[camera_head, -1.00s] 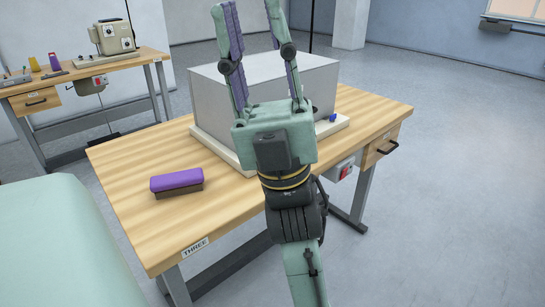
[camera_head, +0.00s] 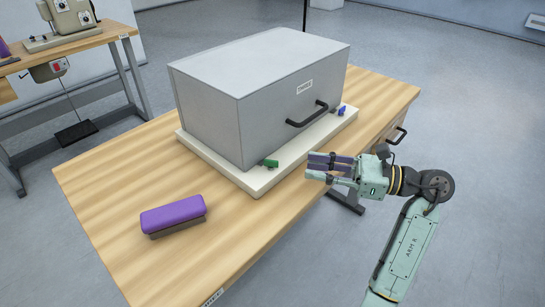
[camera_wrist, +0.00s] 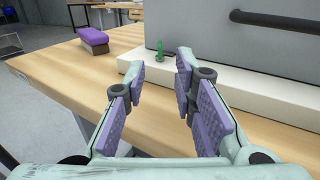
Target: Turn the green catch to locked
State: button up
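The green catch (camera_head: 270,163) sits on the cream base (camera_head: 258,183) at the near corner of a grey box-shaped cover (camera_head: 220,100). In the wrist view the green catch (camera_wrist: 160,52) stands up on the base, ahead of the gap between my fingers. A blue catch (camera_head: 342,111) sits further right on the same base. My gripper (camera_head: 308,168) is over the table's front edge, to the right of the green catch and apart from it. In the wrist view its fingers (camera_wrist: 160,70) are spread with nothing between them.
A black handle (camera_head: 308,114) sticks out from the cover's front, between the two catches. A purple brush-like block (camera_head: 173,215) lies on the wooden table (camera_head: 115,190) at left. Another bench with a machine (camera_head: 72,22) stands behind.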

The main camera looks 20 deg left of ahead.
aim_at(277, 161)
jog(key=a, duration=0.3)
jog(key=s+a+p, duration=0.1)
jog(key=a, duration=0.2)
jog(key=a+p, duration=0.1)
jog(key=a, duration=0.2)
jog(key=shift+s, duration=0.25)
jog(key=shift+c, duration=0.2)
grip_shut()
